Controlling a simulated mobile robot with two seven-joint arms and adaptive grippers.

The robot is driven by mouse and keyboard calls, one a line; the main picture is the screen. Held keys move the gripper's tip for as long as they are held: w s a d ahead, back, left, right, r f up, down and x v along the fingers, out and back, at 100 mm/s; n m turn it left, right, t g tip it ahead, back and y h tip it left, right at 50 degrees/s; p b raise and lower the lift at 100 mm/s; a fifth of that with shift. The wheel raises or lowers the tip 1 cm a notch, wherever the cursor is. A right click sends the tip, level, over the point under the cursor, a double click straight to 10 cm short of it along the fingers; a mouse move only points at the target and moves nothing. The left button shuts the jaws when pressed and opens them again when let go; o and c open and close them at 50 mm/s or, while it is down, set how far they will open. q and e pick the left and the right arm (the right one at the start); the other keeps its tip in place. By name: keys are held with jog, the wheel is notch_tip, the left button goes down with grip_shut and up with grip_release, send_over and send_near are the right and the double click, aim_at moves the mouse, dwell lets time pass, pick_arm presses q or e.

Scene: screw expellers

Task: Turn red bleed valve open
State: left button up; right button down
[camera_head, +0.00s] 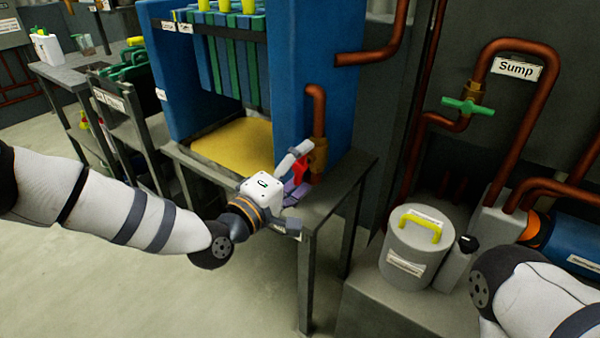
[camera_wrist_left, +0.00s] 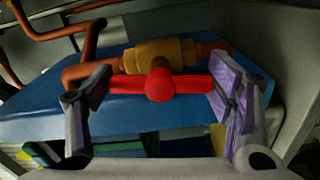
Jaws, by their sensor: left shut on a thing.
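The red bleed valve handle (camera_wrist_left: 160,85) is a red bar with a round hub. It sits in front of a brass valve body (camera_wrist_left: 150,52) on a copper pipe. In the head view the red handle (camera_head: 301,170) shows beside the brass body (camera_head: 319,155), at the right side of the blue machine. My left gripper (camera_head: 293,170) is at the handle. In the left wrist view its purple-padded fingers (camera_wrist_left: 160,92) stand at the two ends of the bar, shut on it. My right arm shows at the lower right; its gripper is out of view.
The blue machine (camera_head: 303,60) stands behind the valve on a grey metal table (camera_head: 345,178). A green-handled sump valve (camera_head: 467,106) is on pipes at the right. A grey canister (camera_head: 408,250) with a yellow handle stands below it. The floor at front left is clear.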

pick_arm(q)
jog(key=shift+n+b, duration=0.35)
jog(key=shift+n, duration=0.55)
jog(key=o, duration=1.2)
jog(key=shift+c, duration=0.2)
jog(key=shift+s, duration=0.1)
jog(key=v, duration=1.2)
